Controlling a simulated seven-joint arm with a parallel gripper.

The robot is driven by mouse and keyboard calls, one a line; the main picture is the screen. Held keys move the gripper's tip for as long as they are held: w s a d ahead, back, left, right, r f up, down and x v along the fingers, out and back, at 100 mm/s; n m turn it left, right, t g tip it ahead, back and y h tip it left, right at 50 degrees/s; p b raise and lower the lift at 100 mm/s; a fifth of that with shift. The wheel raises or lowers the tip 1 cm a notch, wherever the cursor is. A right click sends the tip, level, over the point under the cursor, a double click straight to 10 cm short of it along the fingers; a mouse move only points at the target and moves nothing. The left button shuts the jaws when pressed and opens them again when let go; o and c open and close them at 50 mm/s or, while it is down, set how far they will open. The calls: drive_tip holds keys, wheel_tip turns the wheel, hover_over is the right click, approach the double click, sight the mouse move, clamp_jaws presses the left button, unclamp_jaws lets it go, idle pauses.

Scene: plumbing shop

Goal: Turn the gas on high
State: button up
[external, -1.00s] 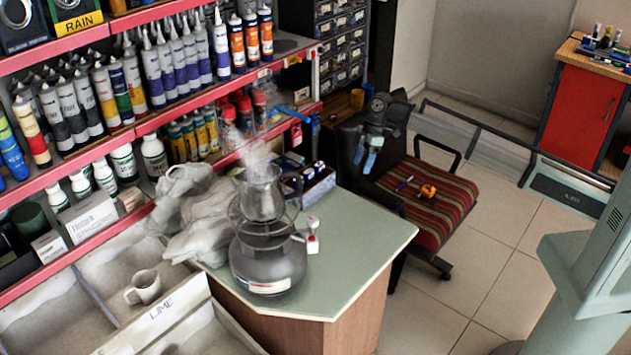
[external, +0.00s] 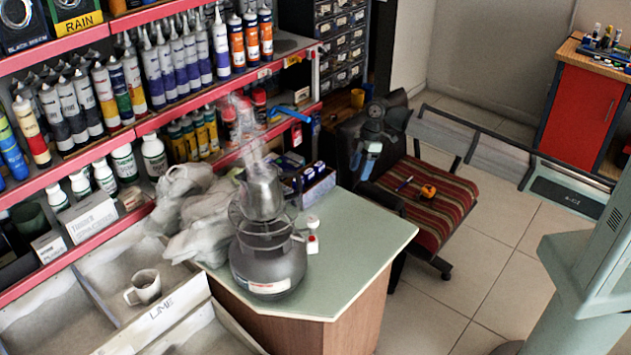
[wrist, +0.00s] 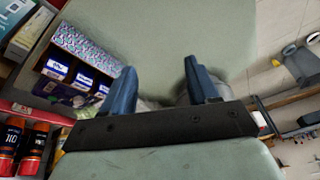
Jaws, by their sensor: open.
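A dark round gas canister (external: 268,262) with a burner stands on the green counter. A metal pot (external: 263,195) sits on the burner and gives off steam. A small red and white knob (external: 313,240) sticks out at the burner's right side. My gripper (external: 363,170) hangs right of and behind the burner, above the chair beside the counter, apart from the knob. In the wrist view my gripper (wrist: 160,66) has its two blue fingers spread, with nothing between them. The burner and knob cannot be made out in the wrist view.
The counter (external: 355,240) is clear right of the burner. A grey crumpled bag (external: 205,220) lies to its left. A box of small packs (external: 318,185) stands behind it and shows in the wrist view (wrist: 85,55). A striped chair (external: 425,205) is at right; shelves of bottles line the left.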

sight(313, 219)
drive_tip(key=s+a+r+n+t, duration=0.1)
drive_tip(key=s+a+r, duration=0.3)
drive_tip(key=s, duration=0.7)
drive_tip(key=s+a+r+n, duration=0.1)
drive_tip(key=s+a+r, duration=0.35)
drive_tip(key=s, duration=0.55)
drive_tip(key=s+a+r+n+t, duration=0.1)
drive_tip(key=s+a+r, duration=0.3)
drive_tip(key=s, duration=0.7)
drive_tip(key=w+r+m+t, duration=0.25)
drive_tip(key=w+m, duration=0.25)
drive_tip(key=m, duration=0.8)
drive_tip(key=shift+y, duration=0.4)
drive_tip(key=x, duration=1.4)
drive_tip(key=shift+r, duration=0.1)
drive_tip(key=shift+c, duration=0.3)
drive_tip(key=c, duration=0.9)
